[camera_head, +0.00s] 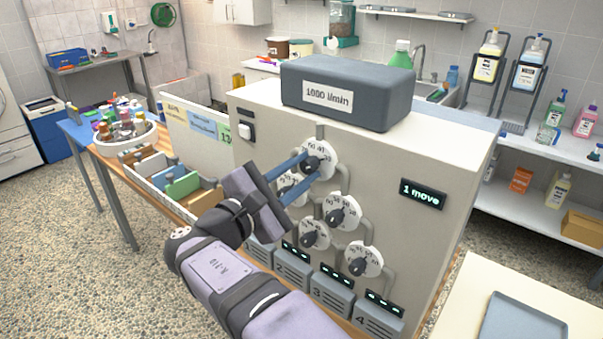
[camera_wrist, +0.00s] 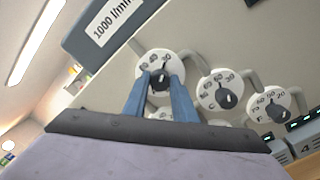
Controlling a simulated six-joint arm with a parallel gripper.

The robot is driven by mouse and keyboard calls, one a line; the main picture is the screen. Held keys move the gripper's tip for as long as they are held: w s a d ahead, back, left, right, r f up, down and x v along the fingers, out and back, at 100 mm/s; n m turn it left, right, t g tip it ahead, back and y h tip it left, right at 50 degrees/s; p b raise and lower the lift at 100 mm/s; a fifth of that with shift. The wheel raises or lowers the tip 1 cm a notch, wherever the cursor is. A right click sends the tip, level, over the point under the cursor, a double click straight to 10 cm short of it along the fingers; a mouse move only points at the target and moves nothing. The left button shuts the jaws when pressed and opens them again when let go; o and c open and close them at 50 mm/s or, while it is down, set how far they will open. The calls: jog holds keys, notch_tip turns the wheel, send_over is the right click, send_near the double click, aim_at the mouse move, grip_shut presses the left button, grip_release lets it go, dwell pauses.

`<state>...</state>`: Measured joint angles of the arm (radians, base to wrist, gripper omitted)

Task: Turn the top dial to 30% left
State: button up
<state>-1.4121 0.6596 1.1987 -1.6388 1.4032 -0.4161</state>
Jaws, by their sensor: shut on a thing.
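The top dial (camera_head: 319,153) is a white numbered disc with a dark knob, high on the front of the beige cabinet (camera_head: 262,150). It also shows in the wrist view (camera_wrist: 158,66). My gripper (camera_head: 308,164) reaches it from the lower left, its two blue fingers shut on the dark knob; the fingertips also show in the wrist view (camera_wrist: 161,80). The fingers hide part of the disc, so I cannot read its setting. Other dials sit below: one partly behind the fingers (camera_head: 291,187), one at right (camera_head: 343,212), and two lower (camera_head: 314,233), (camera_head: 363,259).
A grey box (camera_head: 350,92) labelled 1000 l/min tops the cabinet. A display (camera_head: 423,193) reads "1 move". Grey pipes link the dials; numbered grey units (camera_head: 333,289) sit below. A divided tray (camera_head: 160,170) and a bowl of bottles (camera_head: 125,134) stand at left.

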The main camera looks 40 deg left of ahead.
jog(key=o, duration=1)
jog(key=shift+o, duration=0.2)
jog(key=shift+s, duration=0.15)
jog(key=s+b, duration=0.2)
jog(key=s, duration=0.5)
jog(key=shift+f, duration=0.1)
